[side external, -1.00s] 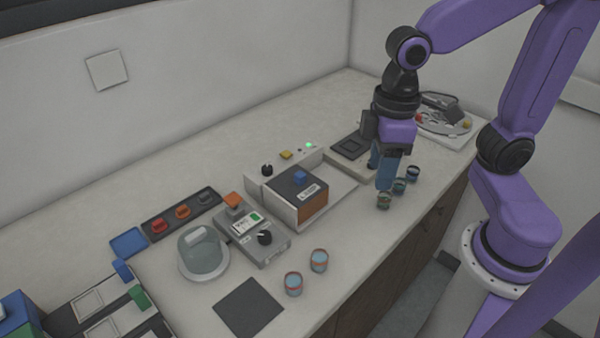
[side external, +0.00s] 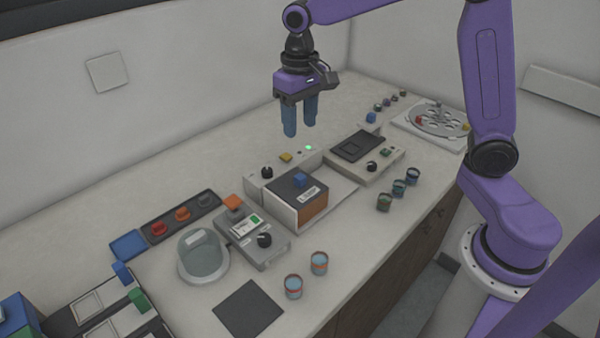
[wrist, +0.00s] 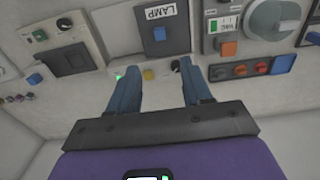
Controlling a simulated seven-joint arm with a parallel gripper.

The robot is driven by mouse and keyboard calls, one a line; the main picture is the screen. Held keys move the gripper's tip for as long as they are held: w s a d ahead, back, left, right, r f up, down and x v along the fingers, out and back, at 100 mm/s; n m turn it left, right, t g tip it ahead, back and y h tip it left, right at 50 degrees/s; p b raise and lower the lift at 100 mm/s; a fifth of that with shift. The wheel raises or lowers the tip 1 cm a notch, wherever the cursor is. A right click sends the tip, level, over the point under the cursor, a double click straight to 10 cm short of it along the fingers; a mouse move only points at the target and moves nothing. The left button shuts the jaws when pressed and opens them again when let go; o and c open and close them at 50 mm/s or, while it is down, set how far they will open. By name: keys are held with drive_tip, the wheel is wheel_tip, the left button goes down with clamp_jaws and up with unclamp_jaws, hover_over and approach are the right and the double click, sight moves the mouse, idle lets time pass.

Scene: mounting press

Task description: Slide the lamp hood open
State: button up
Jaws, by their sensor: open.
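The lamp hood (side external: 287,188) is a box with a dark top, a blue knob (side external: 299,180), a white label and an orange side. It sits on the left part of its pale base unit (side external: 335,199). In the wrist view the hood (wrist: 177,40) shows its LAMP label, with the blue knob (wrist: 159,34) beside it. My gripper (side external: 300,130) is open and empty, pointing down above the back of the lamp unit, apart from the hood. In the wrist view the fingers (wrist: 160,82) are spread, with the unit's back panel between and beyond them.
The back panel carries a black knob (side external: 267,172), a yellow button (side external: 286,157) and a lit green light (side external: 308,147). A grey control box (side external: 262,248) stands left of the hood, a dark-plated unit (side external: 357,146) right. Several small cups (side external: 398,187) line the front edge.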

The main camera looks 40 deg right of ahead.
sight(300, 176)
wheel_tip(300, 176, down, 14)
drive_tip(key=shift+f, duration=0.2)
idle(0.4)
